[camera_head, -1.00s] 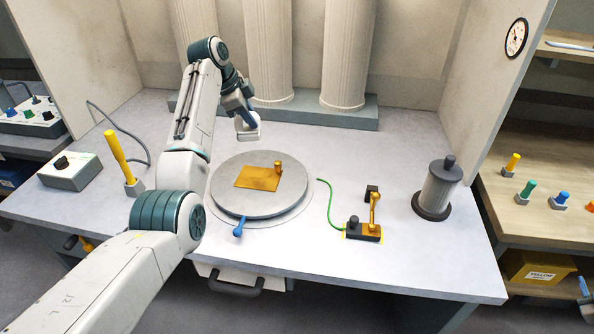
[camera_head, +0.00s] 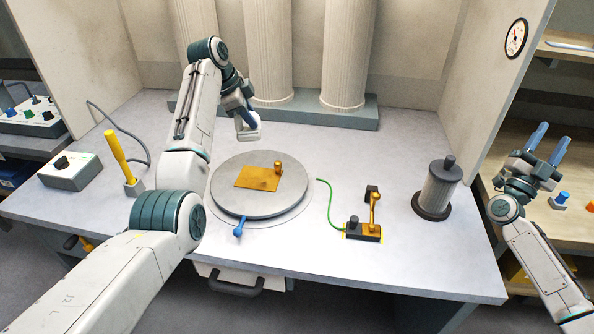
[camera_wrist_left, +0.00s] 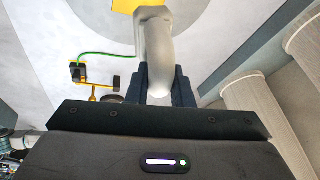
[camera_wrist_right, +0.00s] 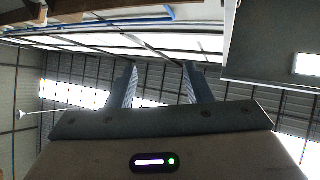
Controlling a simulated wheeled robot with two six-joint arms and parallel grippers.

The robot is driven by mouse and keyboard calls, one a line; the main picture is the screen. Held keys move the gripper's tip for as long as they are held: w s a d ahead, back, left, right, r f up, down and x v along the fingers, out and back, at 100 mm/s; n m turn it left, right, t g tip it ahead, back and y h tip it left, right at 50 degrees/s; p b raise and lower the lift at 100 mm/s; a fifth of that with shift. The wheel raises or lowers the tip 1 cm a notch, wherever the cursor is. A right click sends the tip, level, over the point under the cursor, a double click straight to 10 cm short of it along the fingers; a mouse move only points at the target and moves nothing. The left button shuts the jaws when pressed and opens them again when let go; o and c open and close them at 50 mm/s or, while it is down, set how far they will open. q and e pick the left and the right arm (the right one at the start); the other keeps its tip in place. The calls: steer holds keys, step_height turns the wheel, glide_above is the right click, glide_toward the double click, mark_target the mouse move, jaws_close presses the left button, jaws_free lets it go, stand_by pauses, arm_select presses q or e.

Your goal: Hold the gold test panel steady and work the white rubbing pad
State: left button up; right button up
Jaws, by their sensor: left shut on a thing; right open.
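The gold test panel (camera_head: 250,182) lies flat on the round grey turntable (camera_head: 230,202), with a small gold knob (camera_head: 278,167) at its right corner. My left gripper (camera_head: 247,122) is shut on the white rubbing pad (camera_head: 248,133) and holds it behind the turntable, apart from the panel. In the left wrist view the pad (camera_wrist_left: 158,50) shows between the fingers, with a yellow edge of the panel beyond it. My right gripper (camera_head: 548,145) is open and empty, raised at the right over the side bench, fingers pointing up. The right wrist view shows its two fingers (camera_wrist_right: 160,85) apart.
A blue handle (camera_head: 239,228) sticks out at the turntable's front. A gold lever fixture (camera_head: 374,210) with a green cable is right of it, then a grey cylinder (camera_head: 440,186). A yellow-handled tool (camera_head: 118,155) and control box (camera_head: 70,171) stand left. Columns (camera_head: 270,55) rise behind.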

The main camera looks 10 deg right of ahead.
steer(key=w+a+r+n+t+y, duration=0.1)
steer(key=w+a+n+t+y, duration=0.2)
steer(key=w+a+n+y, duration=0.75)
steer(key=w+a+r+n+t+y, duration=0.1)
steer(key=w+a+n+t+y, duration=0.2)
steer(key=w+a+n+y, duration=0.7)
steer(key=n+g+y, duration=0.4)
steer(key=g+y, duration=0.6)
glide_toward(280, 166)
steer(key=shift+w+a+f, duration=0.15)
steer(key=shift+w+f, duration=0.05)
steer(key=shift+w, duration=0.3)
steer(key=shift+w+a+f, duration=0.1)
steer(key=shift+w+f, duration=0.05)
steer(key=shift+w, duration=0.3)
steer(key=shift+w+a+f, duration=0.1)
steer(key=shift+a+f, duration=0.05)
steer(key=shift+a, duration=0.15)
steer(key=shift+x, duration=3.5)
steer(key=shift+f, duration=0.1)
